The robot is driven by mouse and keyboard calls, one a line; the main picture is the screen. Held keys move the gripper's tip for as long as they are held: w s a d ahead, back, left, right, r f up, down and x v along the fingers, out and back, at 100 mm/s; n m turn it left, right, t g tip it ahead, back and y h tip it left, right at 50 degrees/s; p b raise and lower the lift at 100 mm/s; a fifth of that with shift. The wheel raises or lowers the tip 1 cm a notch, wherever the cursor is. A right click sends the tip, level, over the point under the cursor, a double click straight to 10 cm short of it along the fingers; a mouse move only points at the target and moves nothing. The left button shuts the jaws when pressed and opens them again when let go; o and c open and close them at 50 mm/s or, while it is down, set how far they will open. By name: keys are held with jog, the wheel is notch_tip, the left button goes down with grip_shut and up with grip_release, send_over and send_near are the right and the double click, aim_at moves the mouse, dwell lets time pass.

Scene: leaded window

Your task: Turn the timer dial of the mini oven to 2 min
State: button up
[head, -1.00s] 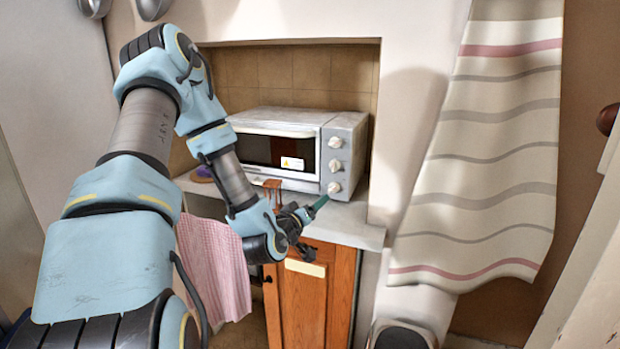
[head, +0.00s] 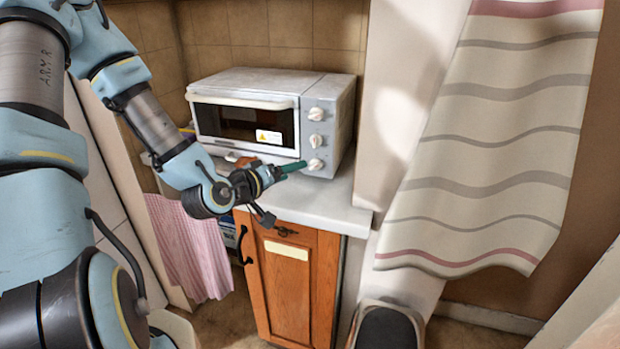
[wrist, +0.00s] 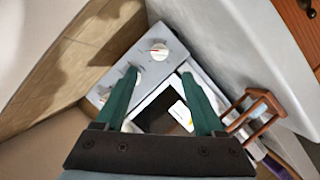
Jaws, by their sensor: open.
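The white mini oven (head: 240,78) stands on a pale countertop in a tiled niche, with its dark door window facing me. Its control panel on the right of the front carries three white dials in a column: a top dial (head: 317,114), a middle dial (head: 315,141) and a bottom dial (head: 316,165). My gripper (head: 294,167) is just left of the bottom dial, in front of the panel. In the wrist view the open green fingers (wrist: 162,85) are apart with nothing between them; one dial (wrist: 159,50) shows beyond their tips. Another dial is partly hidden by the left finger. Dial markings are too small to read.
A small brown wooden object (wrist: 255,110) lies near the oven door. A wooden cabinet (head: 290,285), a pink cloth (head: 190,245) and a striped curtain (head: 490,140) are nearby.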

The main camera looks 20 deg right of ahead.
aim_at(314, 167)
jog(key=b, duration=0.3)
jog(key=shift+w+d+f, duration=0.15)
jog(key=shift+d+f, duration=0.15)
jog(key=shift+f, duration=0.1)
jog(key=b, duration=0.3)
jog(key=shift+d+f, duration=0.15)
jog(key=shift+d, duration=0.15)
jog(key=p+x, duration=0.1)
jog(key=x, duration=0.5)
jog(key=shift+d+p, duration=0.25)
jog(key=shift+p, duration=0.15)
jog(key=shift+w+d+f, duration=0.15)
jog(key=shift+w+d, duration=0.25)
jog(key=shift+d, duration=0.2)
jog(key=shift+c, duration=0.3)
grip_shut()
